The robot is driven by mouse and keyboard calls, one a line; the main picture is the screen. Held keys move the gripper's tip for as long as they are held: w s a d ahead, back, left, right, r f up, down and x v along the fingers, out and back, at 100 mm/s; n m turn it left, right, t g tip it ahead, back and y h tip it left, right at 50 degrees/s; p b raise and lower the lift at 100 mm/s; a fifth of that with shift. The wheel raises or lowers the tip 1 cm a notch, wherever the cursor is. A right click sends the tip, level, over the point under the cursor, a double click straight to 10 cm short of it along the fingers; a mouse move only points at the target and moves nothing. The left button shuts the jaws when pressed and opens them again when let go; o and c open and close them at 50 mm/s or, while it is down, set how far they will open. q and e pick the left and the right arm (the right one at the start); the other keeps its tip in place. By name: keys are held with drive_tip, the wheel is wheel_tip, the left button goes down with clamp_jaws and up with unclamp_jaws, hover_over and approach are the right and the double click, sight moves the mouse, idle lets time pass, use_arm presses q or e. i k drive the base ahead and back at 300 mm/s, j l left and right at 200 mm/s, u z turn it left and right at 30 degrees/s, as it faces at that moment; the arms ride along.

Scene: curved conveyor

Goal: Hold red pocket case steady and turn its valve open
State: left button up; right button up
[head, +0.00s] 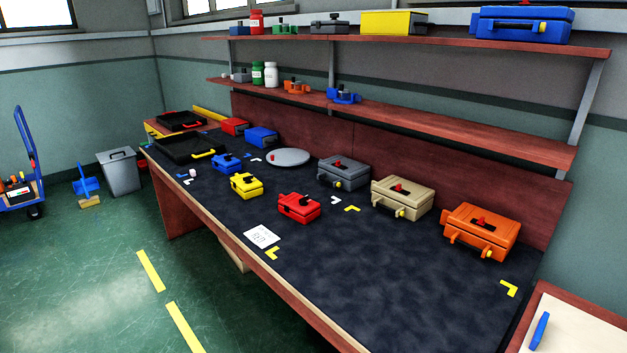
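A small red case (297,210) sits upright near the front edge of the dark bench top. A dark knob, likely its valve, shows on top of it, too small to tell its setting. A second red case (235,127) stands farther back at the left, beside a blue case. I cannot tell from looks alone which one is the pocket case.
A yellow case (246,186) stands left of the near red case. Grey (344,174), tan (402,199) and orange (482,232) cases line the back. A white card (262,237) lies near the front edge. The bench's right front is clear.

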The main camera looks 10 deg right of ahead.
sight(303, 200)
drive_tip(key=i+j+z, duration=0.75)
drive_tip(key=j, duration=0.25)
drive_tip(key=i+j+z, duration=0.25)
drive_tip(key=j, duration=0.25)
drive_tip(key=i+j+z, duration=0.2)
drive_tip(key=j, duration=0.25)
drive_tip(key=i, duration=0.1)
